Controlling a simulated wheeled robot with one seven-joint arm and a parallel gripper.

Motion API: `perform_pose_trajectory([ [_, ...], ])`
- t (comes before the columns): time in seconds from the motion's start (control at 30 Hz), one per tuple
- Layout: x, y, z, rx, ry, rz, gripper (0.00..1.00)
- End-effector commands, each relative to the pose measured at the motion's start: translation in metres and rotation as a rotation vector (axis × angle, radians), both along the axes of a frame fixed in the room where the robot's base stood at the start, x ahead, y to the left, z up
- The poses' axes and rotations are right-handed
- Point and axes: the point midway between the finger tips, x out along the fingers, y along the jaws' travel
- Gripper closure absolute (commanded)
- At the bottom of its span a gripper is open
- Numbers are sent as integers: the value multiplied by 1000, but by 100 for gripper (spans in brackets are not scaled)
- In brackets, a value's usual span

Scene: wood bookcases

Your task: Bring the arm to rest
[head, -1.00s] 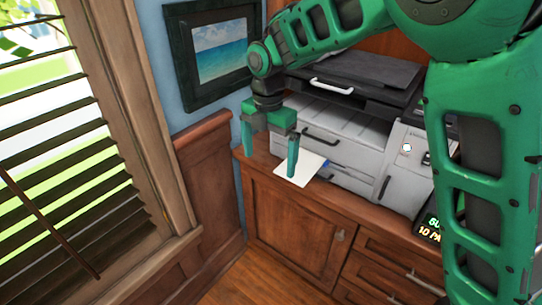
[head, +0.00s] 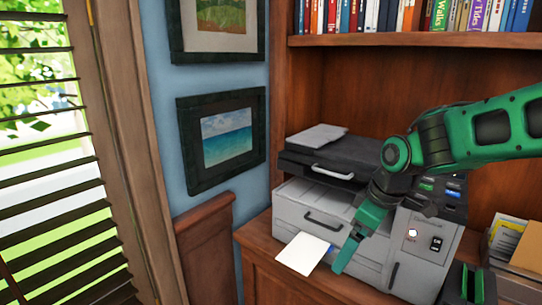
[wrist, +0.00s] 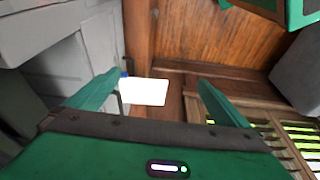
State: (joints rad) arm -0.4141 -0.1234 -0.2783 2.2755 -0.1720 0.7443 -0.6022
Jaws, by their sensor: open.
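My gripper (head: 345,265) is in front of the printer, at the right of the paper. In the wrist view my gripper (wrist: 150,95) has its two green fingers spread wide, with nothing held between them. My green arm (head: 490,135) reaches in from the right edge of the head view, bent down at the wrist.
A grey printer (head: 317,212) stands on a wooden cabinet (head: 262,248). A white sheet (head: 302,254) sticks out from the printer's front. A bookshelf (head: 420,40) is above. Papers in a holder (head: 515,245) stand at the right. Framed pictures (head: 222,140) hang on the wall left.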

Motion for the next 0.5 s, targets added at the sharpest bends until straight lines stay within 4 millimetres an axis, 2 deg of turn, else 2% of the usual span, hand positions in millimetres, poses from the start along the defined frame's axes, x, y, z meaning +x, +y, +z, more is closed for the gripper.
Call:
perform_pose_trajectory([
  [0.03,-8,-14,3,12,-8,-101,0],
  [0.1,-17,-31,4,26,-18,-242,0],
  [0.2,-29,-49,5,40,-33,-406,0],
  [0.5,-57,-88,4,66,-79,-746,0],
])
